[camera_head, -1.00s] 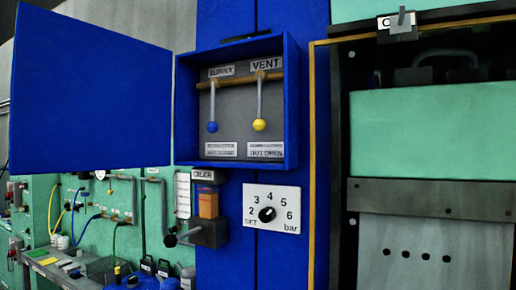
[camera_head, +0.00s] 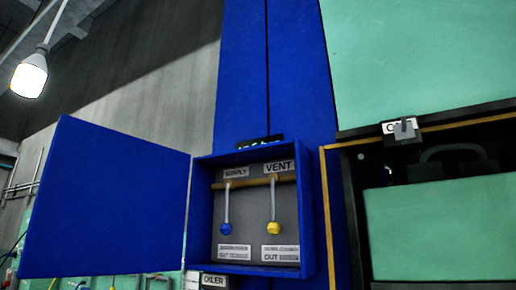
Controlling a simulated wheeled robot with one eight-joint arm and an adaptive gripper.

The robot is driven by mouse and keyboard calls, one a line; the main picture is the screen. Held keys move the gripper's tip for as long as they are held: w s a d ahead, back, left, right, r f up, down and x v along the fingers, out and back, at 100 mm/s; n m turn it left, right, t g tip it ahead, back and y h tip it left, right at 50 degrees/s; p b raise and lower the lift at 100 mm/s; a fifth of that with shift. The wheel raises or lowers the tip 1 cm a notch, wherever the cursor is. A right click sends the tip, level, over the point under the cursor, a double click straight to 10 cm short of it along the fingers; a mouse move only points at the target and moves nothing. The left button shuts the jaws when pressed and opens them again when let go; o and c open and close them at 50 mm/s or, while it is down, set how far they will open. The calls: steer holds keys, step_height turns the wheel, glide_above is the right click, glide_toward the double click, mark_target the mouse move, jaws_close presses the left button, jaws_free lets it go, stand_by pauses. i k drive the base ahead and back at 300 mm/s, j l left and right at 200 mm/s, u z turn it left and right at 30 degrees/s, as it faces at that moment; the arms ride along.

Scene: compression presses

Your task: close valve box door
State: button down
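The blue valve box (camera_head: 307,222) is mounted on the blue column. Its blue door (camera_head: 105,205) stands wide open, swung out to the left of the box. Inside are two levers hanging down from a brass-coloured pipe (camera_head: 255,182). The left lever has a blue knob (camera_head: 226,229) under a SUPPLY label, and the right one has a yellow knob (camera_head: 273,228) under a VENT label. My gripper is not in view.
A press with a green panel (camera_head: 440,230) in a dark frame stands at the right. A lit lamp (camera_head: 29,77) hangs at the upper left. An OILER label (camera_head: 214,281) shows just below the box. No obstacle shows in front of the door.

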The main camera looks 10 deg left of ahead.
mark_target(108, 202)
steer(key=i+j+z, duration=0.2)
steer(key=j, duration=0.65)
steer(key=k+j+z, duration=0.2)
steer(key=j, duration=0.7)
steer(key=j+z, duration=0.15)
steer(key=j, duration=0.75)
steer(key=j+z, duration=0.2)
steer(key=j, duration=0.65)
